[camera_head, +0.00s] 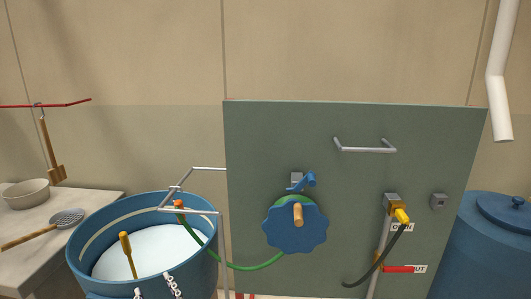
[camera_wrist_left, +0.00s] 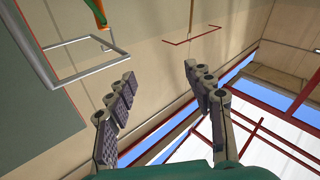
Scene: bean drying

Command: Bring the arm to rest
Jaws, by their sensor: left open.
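My left gripper (camera_wrist_left: 159,72) shows in the left wrist view. Its two jointed grey fingers stand wide apart with nothing between them. Beyond them are the beige wall (camera_wrist_left: 140,35) and, at lower right, bright white and blue areas crossed by red bars. The grey metal bar frame (camera_wrist_left: 85,68) is at upper left, beside the left finger and apart from it as far as I can tell. Neither of my arms shows in the head view. My right gripper is in neither view.
The green panel (camera_head: 350,180) with a blue knob wheel (camera_head: 290,238) and handle (camera_head: 365,148) fills the middle. A blue tub (camera_head: 180,275) with white contents stands left of it. A counter (camera_head: 95,205) holds a bowl (camera_head: 27,195) and skimmer (camera_head: 66,217). A blue drum (camera_head: 480,250) is right.

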